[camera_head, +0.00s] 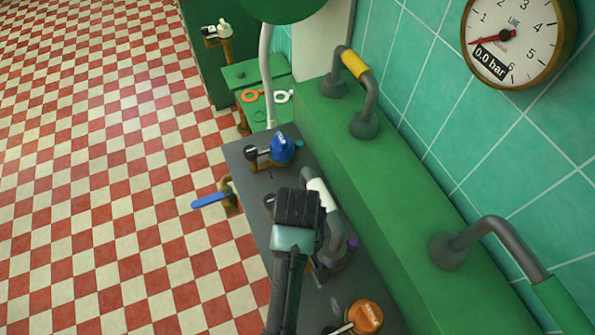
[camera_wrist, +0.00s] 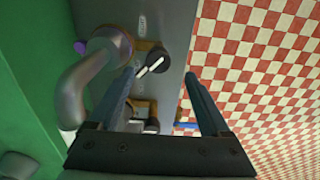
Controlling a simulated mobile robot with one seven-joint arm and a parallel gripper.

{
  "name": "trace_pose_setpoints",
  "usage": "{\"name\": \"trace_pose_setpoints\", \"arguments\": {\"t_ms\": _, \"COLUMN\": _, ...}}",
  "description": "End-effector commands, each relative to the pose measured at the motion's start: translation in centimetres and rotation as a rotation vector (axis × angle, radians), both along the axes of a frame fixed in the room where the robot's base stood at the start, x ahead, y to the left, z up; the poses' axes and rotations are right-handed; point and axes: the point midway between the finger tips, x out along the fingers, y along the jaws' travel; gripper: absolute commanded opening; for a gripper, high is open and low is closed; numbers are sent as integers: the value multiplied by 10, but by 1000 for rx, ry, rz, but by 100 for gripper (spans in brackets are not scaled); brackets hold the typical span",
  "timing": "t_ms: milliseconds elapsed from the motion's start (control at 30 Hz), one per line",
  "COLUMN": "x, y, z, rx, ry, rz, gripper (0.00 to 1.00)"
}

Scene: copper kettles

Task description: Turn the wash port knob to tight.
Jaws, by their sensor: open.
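A black knob with a white line (camera_wrist: 153,64) shows between and beyond my open fingers in the wrist view. A brass fitting sits behind it. I cannot read a label naming the wash port, so I cannot confirm which knob it is. My gripper (camera_wrist: 159,76) is open and empty, and its left fingertip overlaps the knob's edge in view. I cannot tell whether they touch. A second dark knob (camera_wrist: 151,126) lies nearer my palm. In the head view my wrist hides the fingers and part of the dark grey panel (camera_head: 242,157).
A bent grey pipe (camera_wrist: 78,85) stands left of my fingers. A blue knob (camera_head: 282,150), a blue lever (camera_head: 210,200) and an orange cap (camera_head: 366,316) are on or beside the panel. A green ledge (camera_head: 385,165) carries pipe handles. A wall gauge (camera_head: 515,38) reads 0.0 bar.

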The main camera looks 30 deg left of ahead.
Motion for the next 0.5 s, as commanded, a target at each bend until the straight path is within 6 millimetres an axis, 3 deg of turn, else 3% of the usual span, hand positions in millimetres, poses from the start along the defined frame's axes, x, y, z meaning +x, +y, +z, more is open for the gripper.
{"name": "trace_pose_setpoints", "arguments": {"t_ms": 200, "x": -1, "y": -1, "z": -42, "rx": -2, "ry": 1, "rz": -2, "gripper": 81}}
{"name": "trace_pose_setpoints", "arguments": {"t_ms": 500, "x": 1, "y": 0, "z": -64, "rx": 0, "ry": -3, "rz": -2, "gripper": 81}}
